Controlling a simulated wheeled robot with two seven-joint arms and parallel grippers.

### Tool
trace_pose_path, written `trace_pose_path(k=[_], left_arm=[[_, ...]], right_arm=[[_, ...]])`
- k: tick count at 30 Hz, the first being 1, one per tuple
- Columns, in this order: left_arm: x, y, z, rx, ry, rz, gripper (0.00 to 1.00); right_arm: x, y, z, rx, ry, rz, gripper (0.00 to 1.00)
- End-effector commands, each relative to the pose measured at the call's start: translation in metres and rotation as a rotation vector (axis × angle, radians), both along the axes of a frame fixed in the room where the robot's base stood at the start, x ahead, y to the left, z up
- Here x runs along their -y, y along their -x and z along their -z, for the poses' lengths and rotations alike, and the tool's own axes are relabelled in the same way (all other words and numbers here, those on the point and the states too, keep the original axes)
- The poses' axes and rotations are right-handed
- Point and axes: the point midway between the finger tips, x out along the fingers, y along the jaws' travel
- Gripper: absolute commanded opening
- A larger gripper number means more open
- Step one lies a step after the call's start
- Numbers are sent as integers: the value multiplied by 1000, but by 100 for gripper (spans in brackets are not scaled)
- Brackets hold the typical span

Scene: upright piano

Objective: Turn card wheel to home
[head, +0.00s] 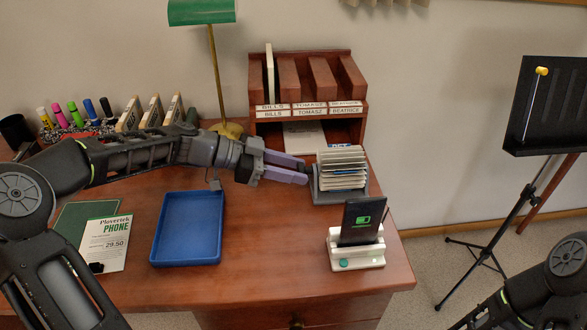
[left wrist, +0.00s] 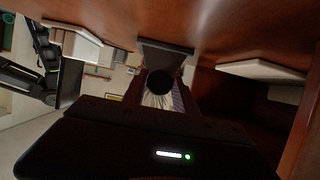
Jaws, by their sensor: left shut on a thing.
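The card wheel (head: 342,170) stands on the desk at the right, a fan of white cards on a grey base. My left gripper (head: 306,176) reaches it from the left, its purple fingers level with the wheel's side. The gripper is shut on the wheel's dark round knob, which shows between the fingers in the left wrist view (left wrist: 159,82). The cards show partly behind the knob there. The front card's text is too small to read. My right gripper is out of view; only part of its arm shows at the lower right.
A phone in a white dock (head: 357,250) stands in front of the wheel. A wooden letter rack (head: 307,85) stands behind it. A blue tray (head: 188,228) lies in front of my left arm, and a lamp (head: 215,70) stands behind. A music stand (head: 548,105) is off the desk.

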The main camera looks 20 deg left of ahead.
Motion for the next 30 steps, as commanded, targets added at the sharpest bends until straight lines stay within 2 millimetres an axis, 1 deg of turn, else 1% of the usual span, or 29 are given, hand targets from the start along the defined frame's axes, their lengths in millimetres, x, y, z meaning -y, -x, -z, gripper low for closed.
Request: trace_pose_path(k=[1,6,9,20,26,30], left_arm=[[0,0,0,0,0,0,20],[0,0,0,0,0,0,6],[0,0,0,0,0,0,0],[0,-1,-1,-26,11,0,0],[0,-1,-2,-101,43,1,0],[0,-1,-2,-185,78,1,0]], right_arm=[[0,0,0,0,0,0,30],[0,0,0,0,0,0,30],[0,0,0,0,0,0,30],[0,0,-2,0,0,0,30],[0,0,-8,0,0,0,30],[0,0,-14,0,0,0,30]])
